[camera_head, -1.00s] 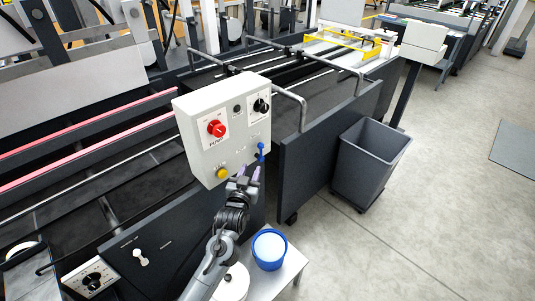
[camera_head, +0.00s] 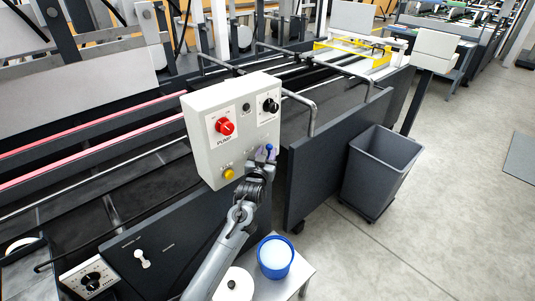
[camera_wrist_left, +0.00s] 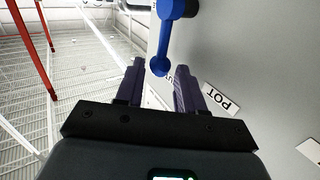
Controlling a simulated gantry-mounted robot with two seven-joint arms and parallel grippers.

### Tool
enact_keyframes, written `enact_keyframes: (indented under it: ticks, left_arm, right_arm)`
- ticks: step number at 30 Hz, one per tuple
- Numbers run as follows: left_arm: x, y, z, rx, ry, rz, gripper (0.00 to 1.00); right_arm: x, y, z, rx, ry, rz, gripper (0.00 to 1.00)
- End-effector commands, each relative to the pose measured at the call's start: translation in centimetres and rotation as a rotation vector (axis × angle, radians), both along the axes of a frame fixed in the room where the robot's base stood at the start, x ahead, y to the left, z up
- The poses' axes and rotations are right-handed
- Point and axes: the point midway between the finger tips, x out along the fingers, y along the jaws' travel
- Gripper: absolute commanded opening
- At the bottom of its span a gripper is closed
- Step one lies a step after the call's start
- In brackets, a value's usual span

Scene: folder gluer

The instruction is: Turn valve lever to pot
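The blue valve lever (camera_head: 269,149) is on the lower right of the white control box (camera_head: 208,110); my left gripper hides most of it in the head view. In the left wrist view the lever (camera_wrist_left: 165,42) runs from its pivot at the top to a rounded end. My left gripper (camera_head: 264,164) is at the box face. In the wrist view its two purple fingers (camera_wrist_left: 160,70) are open, with the lever's end between their tips and gaps visible. A POT label (camera_wrist_left: 220,98) is right of the fingers. My right gripper is not in view.
The box also has a red pump knob (camera_head: 225,127), a black dial (camera_head: 270,105) and a yellow button (camera_head: 228,174). A blue bucket (camera_head: 274,270) with white contents stands on a small table (camera_head: 300,266) below. A grey bin (camera_head: 365,175) is to the right.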

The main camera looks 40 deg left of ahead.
Motion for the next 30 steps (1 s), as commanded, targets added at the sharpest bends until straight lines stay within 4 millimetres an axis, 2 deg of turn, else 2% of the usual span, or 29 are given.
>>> enact_keyframes:
  ticks: [6,14,21,30]
  left_arm:
    - [0.92,0.41,0.05,0.0,-0.001,0.0,0.38]
    - [0.96,0.43,0.05,0.0,-0.001,0.0,0.38]
    - [0.94,0.42,0.04,0.0,-0.001,0.0,0.01]
    - [0.87,0.48,-0.01,0.0,-0.003,0.001,0.0]
  right_arm:
    - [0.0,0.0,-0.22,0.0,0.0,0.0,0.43]
    - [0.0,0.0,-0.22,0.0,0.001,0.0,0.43]
    - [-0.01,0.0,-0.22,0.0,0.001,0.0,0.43]
    - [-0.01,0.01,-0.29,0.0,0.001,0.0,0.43]
